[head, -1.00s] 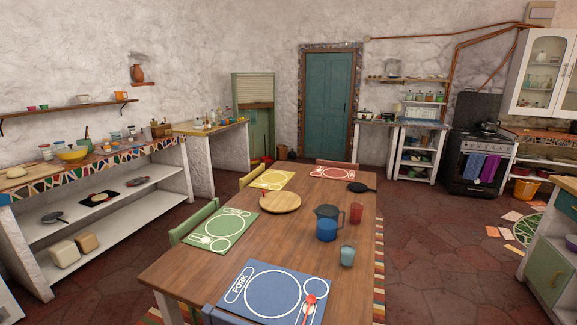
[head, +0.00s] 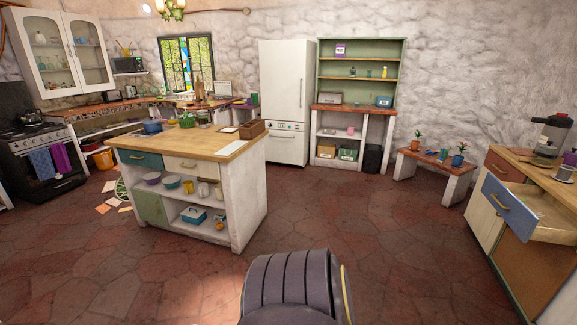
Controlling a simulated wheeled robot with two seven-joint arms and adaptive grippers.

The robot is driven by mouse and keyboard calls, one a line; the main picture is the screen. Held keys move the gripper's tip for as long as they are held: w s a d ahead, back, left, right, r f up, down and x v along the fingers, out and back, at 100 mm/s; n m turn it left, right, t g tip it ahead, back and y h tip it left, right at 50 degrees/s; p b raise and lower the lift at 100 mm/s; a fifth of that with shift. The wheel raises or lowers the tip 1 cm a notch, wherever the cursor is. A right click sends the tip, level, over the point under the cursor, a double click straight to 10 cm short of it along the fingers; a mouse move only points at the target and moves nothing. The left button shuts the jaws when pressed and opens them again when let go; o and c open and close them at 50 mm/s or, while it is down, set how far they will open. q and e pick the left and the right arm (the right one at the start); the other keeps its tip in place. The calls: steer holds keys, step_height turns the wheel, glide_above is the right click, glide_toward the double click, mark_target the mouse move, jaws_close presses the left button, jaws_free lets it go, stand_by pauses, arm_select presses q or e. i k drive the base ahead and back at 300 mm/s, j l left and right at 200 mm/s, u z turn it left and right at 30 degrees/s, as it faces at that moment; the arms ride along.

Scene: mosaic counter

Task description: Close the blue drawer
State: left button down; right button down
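A blue drawer (head: 509,206) with a metal handle stands pulled out of the wooden-topped counter (head: 546,170) at the right edge of the head view. Its pale inside shows behind the blue front. A second, blue-green drawer front (head: 141,160) sits flush in the kitchen island at the left. Neither of my grippers is in view. A dark, ribbed part of my own body shows at the bottom centre, well apart from the open drawer.
The kitchen island (head: 238,147) stands left of centre. A low bench with plants (head: 431,166) is against the back wall, near the right-hand counter. A blender (head: 552,137) stands on that counter. The tiled floor (head: 385,235) between island and counter is clear.

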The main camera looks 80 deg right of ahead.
mark_target(558, 225)
steer(key=z, duration=4.35)
